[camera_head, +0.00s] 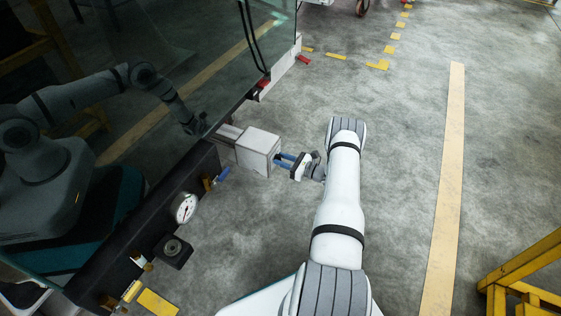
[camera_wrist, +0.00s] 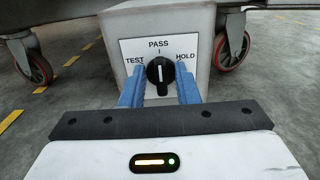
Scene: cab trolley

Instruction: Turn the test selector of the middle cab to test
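The test selector is a black rotary knob (camera_wrist: 160,75) on a white plate marked TEST at left, PASS at top and HOLD at right. Its white pointer line stands upright, in line with PASS. The plate is on the face of a light grey box (camera_head: 258,148) that juts from the cab's side. My gripper (camera_head: 279,160) is at this face, its two blue fingers apart. In the wrist view, the fingers (camera_wrist: 160,82) stand left and right of the knob, with none visibly pressing on it. Whether they touch it I cannot tell. The knob is hidden in the head view.
A dark glass panel (camera_head: 130,80) rises behind the box and shows reflections. A pressure gauge (camera_head: 185,207) and a blue lever (camera_head: 222,175) sit along the dark rail at left. Caster wheels (camera_wrist: 232,52) show behind the box. Open floor lies right; a yellow frame (camera_head: 525,270) stands lower right.

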